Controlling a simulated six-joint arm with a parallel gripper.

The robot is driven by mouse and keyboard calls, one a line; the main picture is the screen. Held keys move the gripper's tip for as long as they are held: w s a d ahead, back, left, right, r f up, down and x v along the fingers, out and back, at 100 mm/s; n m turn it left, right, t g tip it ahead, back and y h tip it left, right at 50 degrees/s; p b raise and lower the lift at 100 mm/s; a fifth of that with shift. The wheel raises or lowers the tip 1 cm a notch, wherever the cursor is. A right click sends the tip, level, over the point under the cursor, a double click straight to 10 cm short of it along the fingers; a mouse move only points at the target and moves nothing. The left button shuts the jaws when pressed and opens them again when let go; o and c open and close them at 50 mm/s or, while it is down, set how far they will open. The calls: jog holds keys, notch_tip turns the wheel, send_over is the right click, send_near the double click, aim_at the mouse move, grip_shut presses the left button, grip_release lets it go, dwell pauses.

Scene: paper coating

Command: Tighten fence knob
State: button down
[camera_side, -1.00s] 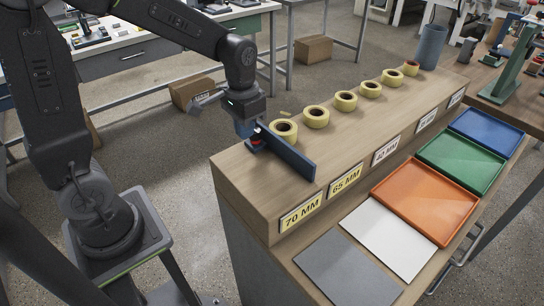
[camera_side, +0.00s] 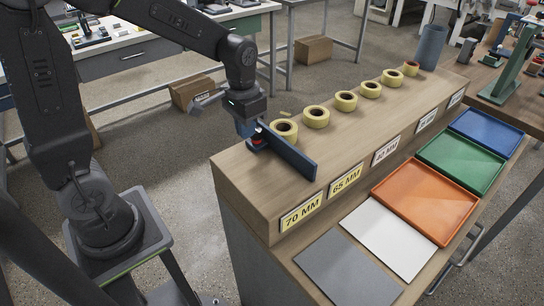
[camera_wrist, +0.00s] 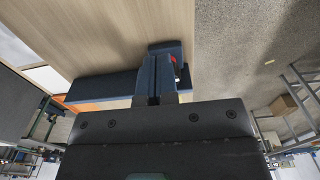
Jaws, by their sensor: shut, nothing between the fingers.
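The dark blue fence (camera_side: 290,153) stands upright across the near-left end of the raised wooden shelf. At its left end is a small black and red knob (camera_side: 258,141). My gripper (camera_side: 246,128) is shut and empty, pointing down right beside the knob. In the wrist view, the fingers (camera_wrist: 155,82) are together in front of the fence (camera_wrist: 98,88), and a bit of the red knob (camera_wrist: 174,61) shows past them. The fingers hide part of the knob, and I cannot tell whether they touch it.
Several yellow tape rolls (camera_side: 316,117) stand in a row along the shelf, with a grey-blue cylinder (camera_side: 430,48) at the far end. Size labels (camera_side: 301,213) line the front. Below lie grey and white sheets and orange (camera_side: 425,200), green and blue trays.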

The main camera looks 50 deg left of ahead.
jog(key=shift+s+a+f, duration=0.2)
jog(key=shift+a+f, duration=0.2)
jog(key=shift+f, duration=0.25)
jog(key=shift+s, duration=0.3)
notch_tip(320, 180, up, 6)
jog(key=shift+r, duration=0.15)
dwell(0.4)
jog(key=shift+w+d, duration=0.1)
